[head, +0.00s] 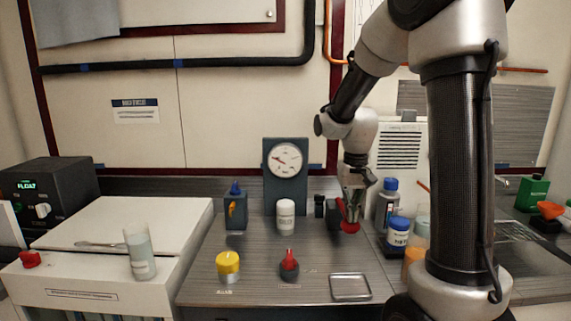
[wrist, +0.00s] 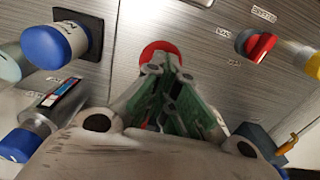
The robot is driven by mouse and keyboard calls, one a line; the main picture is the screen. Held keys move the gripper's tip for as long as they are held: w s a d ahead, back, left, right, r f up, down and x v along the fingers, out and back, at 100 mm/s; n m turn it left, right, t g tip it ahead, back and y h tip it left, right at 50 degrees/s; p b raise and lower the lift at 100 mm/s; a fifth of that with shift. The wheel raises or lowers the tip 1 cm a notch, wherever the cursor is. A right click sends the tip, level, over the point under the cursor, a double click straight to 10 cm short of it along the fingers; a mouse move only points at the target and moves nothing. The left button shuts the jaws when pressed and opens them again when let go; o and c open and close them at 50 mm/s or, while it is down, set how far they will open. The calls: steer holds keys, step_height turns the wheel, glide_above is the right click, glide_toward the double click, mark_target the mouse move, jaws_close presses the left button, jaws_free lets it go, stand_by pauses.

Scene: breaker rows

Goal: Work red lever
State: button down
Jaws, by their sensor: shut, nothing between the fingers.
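A red lever-like handle (head: 289,257) stands on a dark round base on the bench, front centre in the head view. In the wrist view it is the red knob (wrist: 261,46) at upper right, beside small labels. My gripper (head: 352,203) points down behind and to the right of it, apart from it. The fingers (wrist: 168,68) are shut and empty. A round red piece (head: 349,227) lies right at the fingertips; it also shows in the wrist view (wrist: 158,50), partly covered by them. I cannot tell whether they touch it. A dark block (head: 334,213) with some red stands beside the fingers.
A yellow knob (head: 228,263) is left of the red handle. A white jar (head: 285,215) and gauge (head: 286,165) stand behind. A blue box with an orange lever (head: 235,210) is back left. Blue-capped bottles (head: 398,235) crowd the right. An empty tray (head: 350,287) lies front right.

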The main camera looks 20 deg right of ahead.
steer(key=shift+f, duration=1.9)
steer(key=shift+r, duration=4.25)
steer(key=shift+f, duration=0.1)
steer(key=shift+f, duration=2.65)
steer(key=shift+r, duration=2.75)
